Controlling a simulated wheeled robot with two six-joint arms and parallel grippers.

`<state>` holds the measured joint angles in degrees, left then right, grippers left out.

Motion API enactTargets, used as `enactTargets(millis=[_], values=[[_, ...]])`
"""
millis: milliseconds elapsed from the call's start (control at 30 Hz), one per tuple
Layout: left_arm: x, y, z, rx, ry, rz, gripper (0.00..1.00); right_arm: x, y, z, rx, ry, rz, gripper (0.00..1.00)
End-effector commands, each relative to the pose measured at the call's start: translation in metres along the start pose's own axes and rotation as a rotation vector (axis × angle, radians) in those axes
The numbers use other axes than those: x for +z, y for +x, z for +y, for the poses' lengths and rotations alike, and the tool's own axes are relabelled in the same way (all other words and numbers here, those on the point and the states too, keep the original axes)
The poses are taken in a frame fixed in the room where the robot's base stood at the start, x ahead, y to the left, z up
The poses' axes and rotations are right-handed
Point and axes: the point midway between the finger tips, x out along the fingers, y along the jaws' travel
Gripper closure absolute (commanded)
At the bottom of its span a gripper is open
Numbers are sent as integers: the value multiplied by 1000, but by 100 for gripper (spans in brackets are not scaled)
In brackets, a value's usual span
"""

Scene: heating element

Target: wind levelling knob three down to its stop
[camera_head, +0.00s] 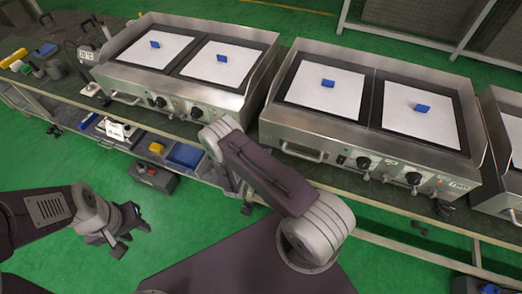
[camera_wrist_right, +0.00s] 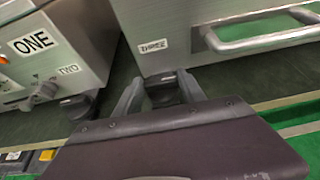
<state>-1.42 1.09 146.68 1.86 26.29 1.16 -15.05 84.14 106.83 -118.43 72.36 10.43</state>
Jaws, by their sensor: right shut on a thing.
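Levelling knob three (camera_wrist_right: 164,91) is a dark knob below the front corner of a steel griddle, under a label reading THREE (camera_wrist_right: 153,46), in the right wrist view. My right gripper (camera_wrist_right: 160,96) has its two grey fingers on either side of this knob and is shut on it. The knob's lower part is hidden behind my gripper body. In the head view my right arm hides the gripper and knob. My left gripper (camera_head: 132,236) hangs empty over the green floor, its fingers looking apart.
Knob two (camera_wrist_right: 78,105) stands close left, under the neighbouring griddle (camera_wrist_right: 50,50) marked ONE and TWO. A steel handle (camera_wrist_right: 265,37) juts out right of the THREE label. In the head view, griddles with blue blocks line the bench; a dark box (camera_head: 153,177) lies on the floor.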

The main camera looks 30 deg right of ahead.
Motion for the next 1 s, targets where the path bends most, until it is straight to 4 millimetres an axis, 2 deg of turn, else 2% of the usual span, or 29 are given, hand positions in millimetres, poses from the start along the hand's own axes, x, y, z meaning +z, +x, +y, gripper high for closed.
enactTargets(millis=[267, 300, 367, 633, 733, 1000], values=[[0, 0, 0, 0, 0, 0, 64, 1, 0, 0, 0, 0, -3, 93], [0, 0, 0, 0, 0, 0, 64, 1, 0, 0, 0, 0, -3, 44], [0, 0, 0, 0, 0, 0, 64, 1, 0, 0, 0, 0, -3, 31], [0, 0, 0, 0, 0, 0, 64, 0, 0, 0, -1, 0, -2, 31], [0, -1, 0, 0, 0, 0, 64, 1, -6, 0, 0, 0, -1, 31], [0, -4, 0, 0, 0, 0, 64, 0, -60, 2, 6, -3, -1, 31]])
